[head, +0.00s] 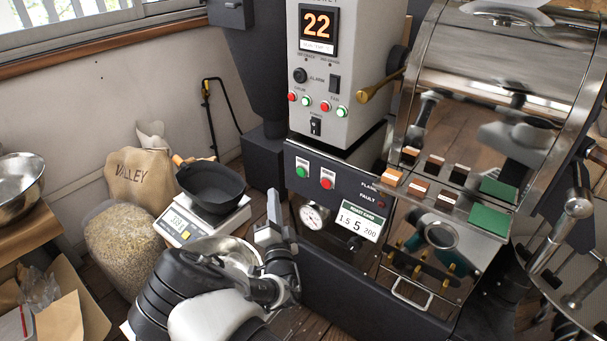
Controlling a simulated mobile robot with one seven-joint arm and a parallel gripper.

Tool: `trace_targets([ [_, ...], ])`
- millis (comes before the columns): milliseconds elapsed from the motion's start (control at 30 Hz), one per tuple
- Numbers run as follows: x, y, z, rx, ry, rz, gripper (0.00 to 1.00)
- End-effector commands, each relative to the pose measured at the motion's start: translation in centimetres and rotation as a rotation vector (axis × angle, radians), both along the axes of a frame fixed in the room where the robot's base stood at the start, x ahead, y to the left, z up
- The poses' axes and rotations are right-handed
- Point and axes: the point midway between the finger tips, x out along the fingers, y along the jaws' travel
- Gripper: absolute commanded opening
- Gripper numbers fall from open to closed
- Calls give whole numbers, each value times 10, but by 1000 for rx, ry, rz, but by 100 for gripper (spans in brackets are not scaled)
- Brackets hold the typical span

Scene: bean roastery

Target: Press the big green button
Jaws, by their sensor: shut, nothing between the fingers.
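The big green button (302,172) sits on the dark front panel of the roaster, below the pale control box. A big red button (327,183) is just to its right. My gripper (272,203) is shut and empty. In the head view it is below and left of the green button, with a visible gap between them. Its fingers point up in the picture. The green button is in plain view and nothing covers it.
The control box (343,135) has small red and green buttons and a display reading 22. A gauge (312,216) lies below the big buttons. A black pan (211,186) on a scale (180,233) and a bean sack (122,250) stand left of my gripper.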

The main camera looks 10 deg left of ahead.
Motion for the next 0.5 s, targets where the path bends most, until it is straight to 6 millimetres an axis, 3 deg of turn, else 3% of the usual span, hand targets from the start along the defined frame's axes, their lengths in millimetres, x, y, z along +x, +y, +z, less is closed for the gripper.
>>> trace_targets([
  [267,5,-2,0,-1,1,-2,0],
  [500,30,-14,-1,-3,1,-4,0],
])
